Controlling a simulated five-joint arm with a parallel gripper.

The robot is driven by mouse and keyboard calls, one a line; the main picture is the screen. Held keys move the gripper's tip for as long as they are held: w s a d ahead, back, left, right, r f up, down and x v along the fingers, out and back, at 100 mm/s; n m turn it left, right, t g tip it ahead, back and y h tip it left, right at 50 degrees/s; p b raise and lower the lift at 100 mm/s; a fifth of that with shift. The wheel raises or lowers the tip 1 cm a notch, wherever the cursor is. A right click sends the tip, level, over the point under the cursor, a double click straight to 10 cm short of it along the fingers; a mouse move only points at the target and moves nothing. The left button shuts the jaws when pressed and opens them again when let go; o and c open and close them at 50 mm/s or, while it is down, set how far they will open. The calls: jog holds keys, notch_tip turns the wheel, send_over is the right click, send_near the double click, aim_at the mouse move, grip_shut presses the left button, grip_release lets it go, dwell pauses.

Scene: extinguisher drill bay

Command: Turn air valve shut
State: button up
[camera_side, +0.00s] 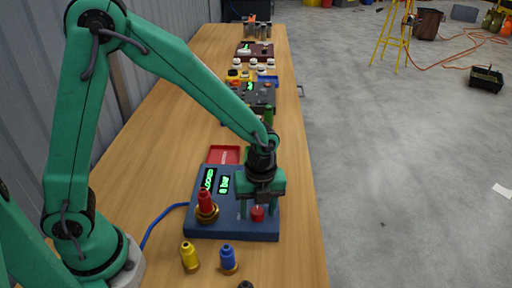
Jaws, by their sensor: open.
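A blue control box (232,229) lies on the wooden bench with two green lit displays (208,180) on its top. A red round knob (257,214), which looks like the air valve, sits near its front right. My gripper (260,208) points down over this knob. Its jaws are open, with a finger to either side of the knob. I cannot tell whether they touch it. A small red bottle (205,198) stands upright in a brass-coloured ring at the box's front left. My gripper hides part of the box's right side.
A yellow bottle (190,257) and a blue bottle (228,259) stand in front of the box. A blue hose (160,216) runs from its left. A red tray (223,154) and more devices lie behind. The bench (140,185) is bare at left.

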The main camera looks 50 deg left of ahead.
jog(key=c, duration=1)
